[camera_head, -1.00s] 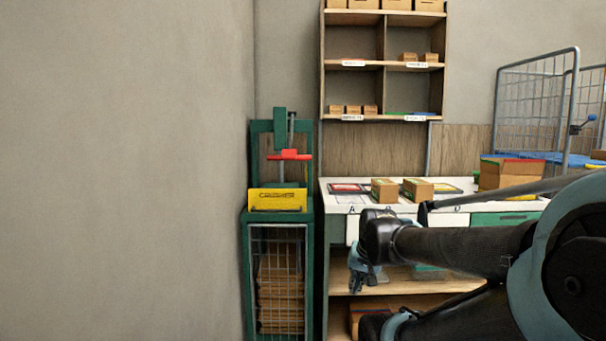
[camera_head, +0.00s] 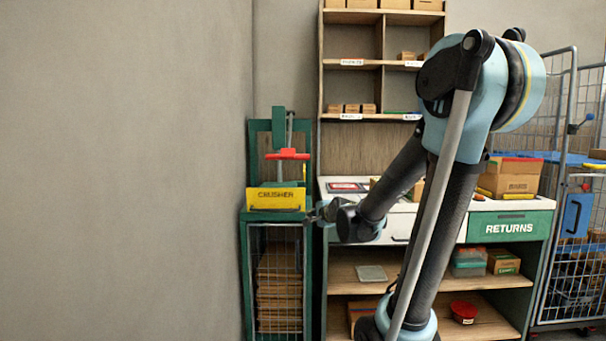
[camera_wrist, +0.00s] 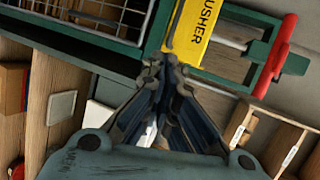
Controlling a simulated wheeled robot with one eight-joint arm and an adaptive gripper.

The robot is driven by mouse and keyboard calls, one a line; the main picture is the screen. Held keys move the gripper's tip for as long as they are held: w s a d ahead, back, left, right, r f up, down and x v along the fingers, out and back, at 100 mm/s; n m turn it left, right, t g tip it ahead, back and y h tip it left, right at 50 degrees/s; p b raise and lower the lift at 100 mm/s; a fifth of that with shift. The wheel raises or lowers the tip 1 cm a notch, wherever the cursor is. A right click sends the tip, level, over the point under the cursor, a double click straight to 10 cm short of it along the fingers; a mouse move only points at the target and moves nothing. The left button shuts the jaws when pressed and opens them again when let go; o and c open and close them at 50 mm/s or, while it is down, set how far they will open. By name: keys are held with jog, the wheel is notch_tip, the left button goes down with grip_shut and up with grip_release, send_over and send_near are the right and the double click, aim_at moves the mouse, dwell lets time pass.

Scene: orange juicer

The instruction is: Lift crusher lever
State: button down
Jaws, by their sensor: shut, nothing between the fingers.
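The crusher is a green frame (camera_head: 252,165) with a yellow panel (camera_head: 276,199) reading CRUSHER and a red crosspiece (camera_head: 287,155) on an upright rod. I cannot tell for sure which part is the lever. In the wrist view the yellow panel (camera_wrist: 192,30) lies just beyond my fingertips, and a red bar (camera_wrist: 271,70) is to the right. My gripper (camera_head: 314,215) is shut and empty beside the crusher's right edge, at about the panel's lower edge and below the red crosspiece. My gripper also shows in the wrist view (camera_wrist: 165,68); I cannot tell whether it touches anything.
The crusher's wire-fronted cabinet (camera_head: 278,285) holds stacked brown boards. A white-topped bench (camera_head: 450,205) and a wooden shelf unit (camera_head: 383,60) stand to the right. A wire cage (camera_head: 575,200) is farther right. The grey wall is close on the left.

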jog(key=w+a+r+m+t+h, duration=0.2)
jog(key=w+m+t, duration=0.2)
jog(key=m, duration=0.7)
jog(key=w+a+r+m+t+h, duration=0.2)
jog(key=w+m+t, duration=0.3)
jog(key=w+m, duration=0.3)
jog(key=r+m+h, duration=0.1)
jog(key=m, duration=0.2)
jog(key=shift+w+t, duration=0.3)
jog(key=w+r, duration=0.8)
jog(key=shift+w, duration=0.15)
jog(key=shift+d+r, duration=0.1)
jog(key=shift+d, duration=0.15)
